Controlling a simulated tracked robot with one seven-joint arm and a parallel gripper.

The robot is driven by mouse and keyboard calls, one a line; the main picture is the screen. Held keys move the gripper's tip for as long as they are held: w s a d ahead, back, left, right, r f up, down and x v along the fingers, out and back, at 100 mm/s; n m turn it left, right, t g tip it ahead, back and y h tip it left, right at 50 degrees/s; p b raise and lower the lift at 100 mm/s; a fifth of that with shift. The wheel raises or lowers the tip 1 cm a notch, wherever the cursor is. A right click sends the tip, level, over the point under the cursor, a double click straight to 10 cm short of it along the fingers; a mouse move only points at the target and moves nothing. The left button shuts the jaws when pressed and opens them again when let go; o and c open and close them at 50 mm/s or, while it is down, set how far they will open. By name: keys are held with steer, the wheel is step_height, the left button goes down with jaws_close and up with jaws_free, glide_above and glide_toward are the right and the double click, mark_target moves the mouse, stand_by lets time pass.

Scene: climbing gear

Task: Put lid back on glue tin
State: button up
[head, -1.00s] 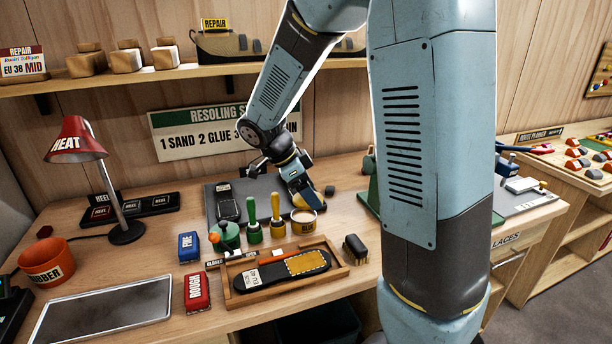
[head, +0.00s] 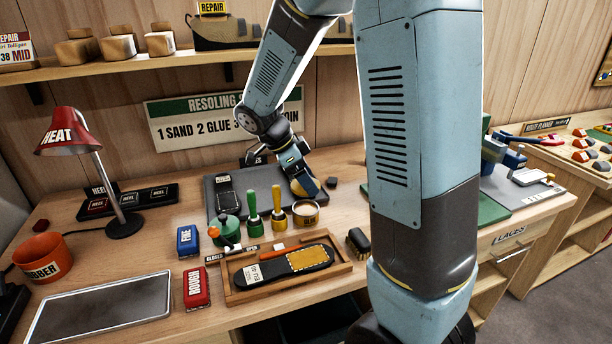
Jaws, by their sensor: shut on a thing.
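The glue tin appears to be the small round tan tin (head: 305,216) with a pale label, standing upright on the bench right of the yellow-handled tool. Its rim shows, but its inside is too small to make out. My gripper (head: 304,188) points down just behind the tin, over the front right of the dark mat. It is shut on a rounded yellow thing (head: 314,186), which appears to be the lid. My fingers hide part of it. I cannot tell whether it touches the mat. It looks apart from the tin.
Green- and yellow-handled tools (head: 279,205) and a green pot (head: 225,230) stand left of the tin. A wooden tray (head: 233,299) with a shoe sole lies in front. A dark brush (head: 359,242) is at right, and a small dark block (head: 331,182) lies behind the tin.

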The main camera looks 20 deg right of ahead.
steer(key=shift+f, duration=2.95)
steer(key=shift+f, duration=0.15)
stand_by(0.4)
steer(key=o, duration=0.9)
steer(key=shift+r, duration=3.55)
jaws_close()
